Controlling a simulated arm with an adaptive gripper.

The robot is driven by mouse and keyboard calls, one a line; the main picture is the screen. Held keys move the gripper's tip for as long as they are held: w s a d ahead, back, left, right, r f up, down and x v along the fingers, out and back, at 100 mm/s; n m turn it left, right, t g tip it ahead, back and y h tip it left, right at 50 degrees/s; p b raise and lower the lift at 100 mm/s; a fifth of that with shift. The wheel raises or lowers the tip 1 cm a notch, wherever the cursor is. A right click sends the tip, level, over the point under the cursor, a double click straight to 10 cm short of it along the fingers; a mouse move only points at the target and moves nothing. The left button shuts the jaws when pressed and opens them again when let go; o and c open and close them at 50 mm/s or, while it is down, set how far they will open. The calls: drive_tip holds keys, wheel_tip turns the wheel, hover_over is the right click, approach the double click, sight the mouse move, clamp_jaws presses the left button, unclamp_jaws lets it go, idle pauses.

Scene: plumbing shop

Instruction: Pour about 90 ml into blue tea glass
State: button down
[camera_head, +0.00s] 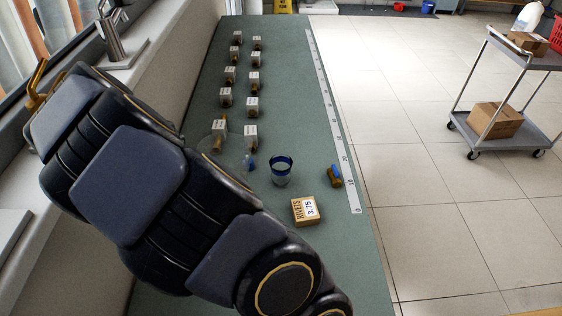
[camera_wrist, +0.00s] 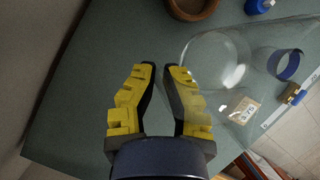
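The blue tea glass (camera_head: 281,172) stands upright on the green bench, a clear tumbler with a blue band at its rim. It also shows in the wrist view (camera_wrist: 289,66) as a blue ring. A large clear vessel (camera_wrist: 237,75) fills the right of the wrist view, close beside my gripper's right finger and partly overlapping it. Its faint outline shows in the head view (camera_head: 238,166). Its contents cannot be made out. My gripper (camera_wrist: 159,68) has its yellow fingers apart, with nothing visible between them. In the head view my arm hides it.
A rivets box (camera_head: 305,210) and a blue-handled brass valve (camera_head: 334,176) lie near the glass. Several labelled brass fittings (camera_head: 251,134) stand in two rows farther back. A ruler strip (camera_head: 335,130) lies along the right edge. A round brown container (camera_wrist: 193,8) sits at the wrist view's top.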

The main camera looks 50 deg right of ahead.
drive_tip(key=shift+f, duration=4.3)
drive_tip(key=shift+w+r+h, duration=0.1)
drive_tip(key=shift+w+h, duration=0.15)
drive_tip(key=shift+h, duration=0.05)
drive_tip(key=shift+s+h, duration=0.15)
drive_tip(key=shift+h, duration=0.15)
drive_tip(key=shift+r, duration=0.1)
